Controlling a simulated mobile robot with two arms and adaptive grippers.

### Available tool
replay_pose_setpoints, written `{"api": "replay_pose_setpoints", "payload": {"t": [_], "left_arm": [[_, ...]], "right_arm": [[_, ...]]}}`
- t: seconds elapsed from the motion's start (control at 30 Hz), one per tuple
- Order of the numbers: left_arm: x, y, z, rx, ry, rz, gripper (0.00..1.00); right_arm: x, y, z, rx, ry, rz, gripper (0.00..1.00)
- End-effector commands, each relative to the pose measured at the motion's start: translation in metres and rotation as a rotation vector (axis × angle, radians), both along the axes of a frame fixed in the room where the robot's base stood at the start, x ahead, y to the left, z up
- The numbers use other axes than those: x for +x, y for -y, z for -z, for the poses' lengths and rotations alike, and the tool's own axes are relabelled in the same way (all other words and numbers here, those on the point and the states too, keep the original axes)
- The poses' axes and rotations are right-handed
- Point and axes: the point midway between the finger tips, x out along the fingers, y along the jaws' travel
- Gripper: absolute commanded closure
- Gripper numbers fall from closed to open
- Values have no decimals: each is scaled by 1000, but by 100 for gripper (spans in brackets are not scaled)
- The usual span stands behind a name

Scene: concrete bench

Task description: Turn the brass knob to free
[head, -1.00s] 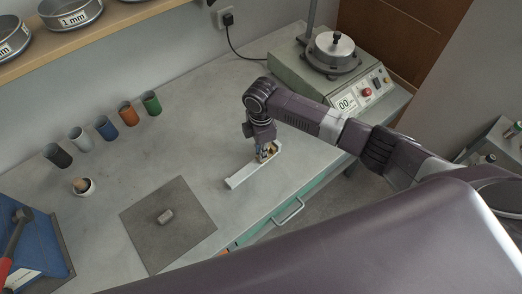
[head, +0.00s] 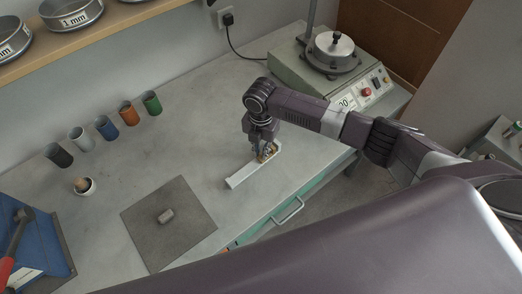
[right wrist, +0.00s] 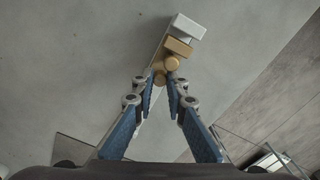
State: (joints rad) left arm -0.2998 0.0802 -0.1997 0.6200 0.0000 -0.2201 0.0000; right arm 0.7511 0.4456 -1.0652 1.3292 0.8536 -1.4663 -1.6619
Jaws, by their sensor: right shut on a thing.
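The brass knob (right wrist: 172,64) is part of a brass fitting at one end of a pale bar (head: 243,174), which lies near the front edge of the bench. In the right wrist view a squarish brass block (right wrist: 179,47) sits beside the knob, toward the bar's white end (right wrist: 188,26). My right gripper (head: 264,155) reaches down over the fitting. Its blue-padded fingers (right wrist: 163,82) are closed together on the brass knob, and their tips hide part of it. The knob's marking is too small to read. My left gripper is not in view.
Several coloured cups (head: 107,127) stand along the back left. A machine with a round lid (head: 334,52) stands at the back right. Bare bench lies behind the bar.

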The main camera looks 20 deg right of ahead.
Motion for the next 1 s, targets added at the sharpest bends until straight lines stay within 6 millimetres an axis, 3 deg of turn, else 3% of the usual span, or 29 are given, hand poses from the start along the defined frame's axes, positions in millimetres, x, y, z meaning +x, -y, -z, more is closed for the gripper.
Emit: {"api": "replay_pose_setpoints", "payload": {"t": [0.3, 0.8, 0.83, 1.0], "left_arm": [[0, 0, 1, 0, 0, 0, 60], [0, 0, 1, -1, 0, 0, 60], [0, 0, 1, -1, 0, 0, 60], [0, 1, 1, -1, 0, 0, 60]], "right_arm": [[1, -1, -1, 1, 1, -103, 100], [0, -1, -1, 1, 1, -118, 100], [0, -1, -1, 1, 1, -118, 84], [0, 0, -1, 1, 1, -117, 70]]}}
